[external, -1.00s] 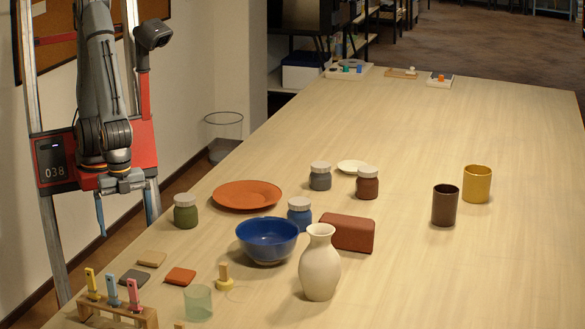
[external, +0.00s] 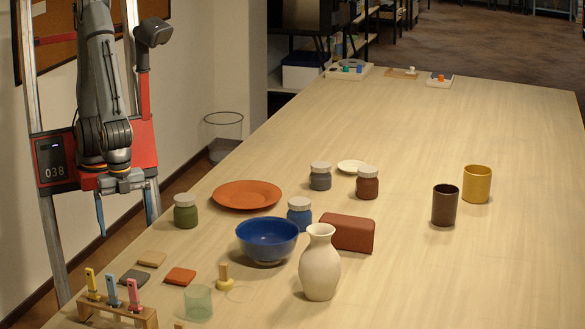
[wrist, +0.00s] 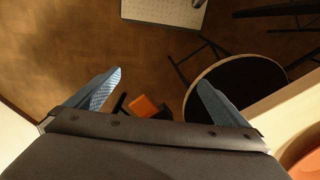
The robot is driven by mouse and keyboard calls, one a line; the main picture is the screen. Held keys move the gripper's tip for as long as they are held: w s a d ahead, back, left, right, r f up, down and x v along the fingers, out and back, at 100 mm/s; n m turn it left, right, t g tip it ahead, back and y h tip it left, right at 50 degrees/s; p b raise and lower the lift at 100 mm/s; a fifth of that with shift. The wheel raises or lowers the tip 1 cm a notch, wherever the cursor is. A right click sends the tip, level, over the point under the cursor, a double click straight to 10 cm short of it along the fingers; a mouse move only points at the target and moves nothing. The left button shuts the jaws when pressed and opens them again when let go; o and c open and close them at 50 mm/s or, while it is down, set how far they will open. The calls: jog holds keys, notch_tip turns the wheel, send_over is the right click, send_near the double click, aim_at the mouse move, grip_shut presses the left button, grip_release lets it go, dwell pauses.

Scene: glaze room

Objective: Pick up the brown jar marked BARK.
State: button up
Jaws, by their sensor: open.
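A reddish-brown jar with a pale lid (external: 367,183) stands upright on the table, right of the middle in the external view. No lettering on it is legible. Similar lidded jars stand near it: a grey one (external: 320,177), a blue one (external: 299,212) and a green one (external: 185,212). My gripper (wrist: 160,80) is open and empty in the wrist view, its blue fingers apart above the floor. In the external view it hangs beside the table's left edge, well left of the brown jar. The brown jar is not in the wrist view.
A red-brown block (external: 347,233), blue bowl (external: 267,240) and white vase (external: 320,265) stand in front of the brown jar. A small pale dish (external: 352,167) is just behind it. An orange plate (external: 246,195) lies to the left.

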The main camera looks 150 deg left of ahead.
jog(key=c, duration=0.7)
jog(key=shift+c, duration=0.2)
